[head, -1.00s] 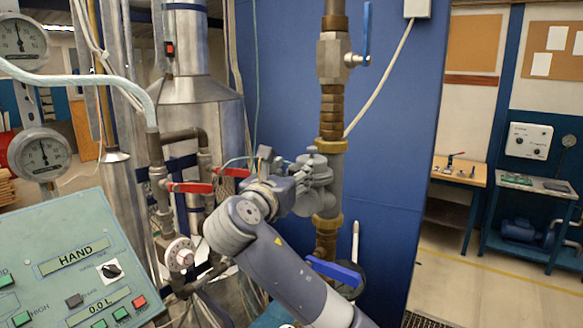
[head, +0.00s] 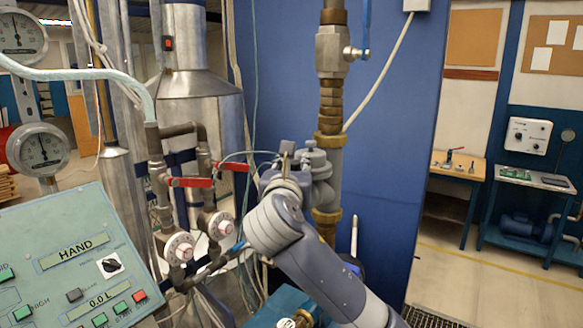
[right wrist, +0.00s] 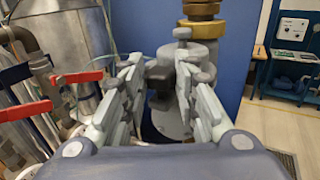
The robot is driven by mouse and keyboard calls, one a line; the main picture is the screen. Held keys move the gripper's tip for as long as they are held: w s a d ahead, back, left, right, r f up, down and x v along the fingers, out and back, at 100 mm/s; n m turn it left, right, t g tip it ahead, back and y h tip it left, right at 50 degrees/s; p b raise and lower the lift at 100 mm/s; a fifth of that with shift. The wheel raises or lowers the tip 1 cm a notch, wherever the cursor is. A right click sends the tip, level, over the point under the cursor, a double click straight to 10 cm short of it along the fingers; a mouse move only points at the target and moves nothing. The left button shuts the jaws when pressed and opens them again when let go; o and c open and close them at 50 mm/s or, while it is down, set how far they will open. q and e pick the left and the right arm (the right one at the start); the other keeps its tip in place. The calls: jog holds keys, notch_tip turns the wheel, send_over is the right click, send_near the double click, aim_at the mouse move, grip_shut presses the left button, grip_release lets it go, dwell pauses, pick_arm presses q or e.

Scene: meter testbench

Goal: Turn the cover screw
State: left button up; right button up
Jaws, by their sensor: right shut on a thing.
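The grey meter body (head: 323,168) sits in the vertical brass-fitted pipe before the blue panel. It also shows in the right wrist view (right wrist: 203,66). My right gripper (head: 288,160) is at the meter's left side in the head view. In the right wrist view its two fingers (right wrist: 158,76) stand on either side of a small dark part on the meter's near face, which I take to be the cover screw (right wrist: 159,82). The gripper is shut on it. The fingers and wrist hide much of the screw in the head view. My left gripper is not in view.
Red lever handles (head: 190,182) and pipes with round dials (head: 179,248) stand close left of my right arm. A green control box (head: 75,262) is at lower left. A blue-handled valve (head: 362,40) is above the meter. Open floor lies at right.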

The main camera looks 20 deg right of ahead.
jog(key=shift+n+y, duration=0.3)
jog(key=shift+y, duration=0.2)
jog(key=o, duration=1.1)
jog(key=shift+d, duration=0.1)
jog(key=shift+c, duration=0.2)
jog(key=shift+s, duration=0.1)
jog(key=v, duration=1.1)
jog(key=shift+s+a+f, duration=0.2)
jog(key=shift+s+f, duration=0.05)
jog(key=shift+s, duration=0.15)
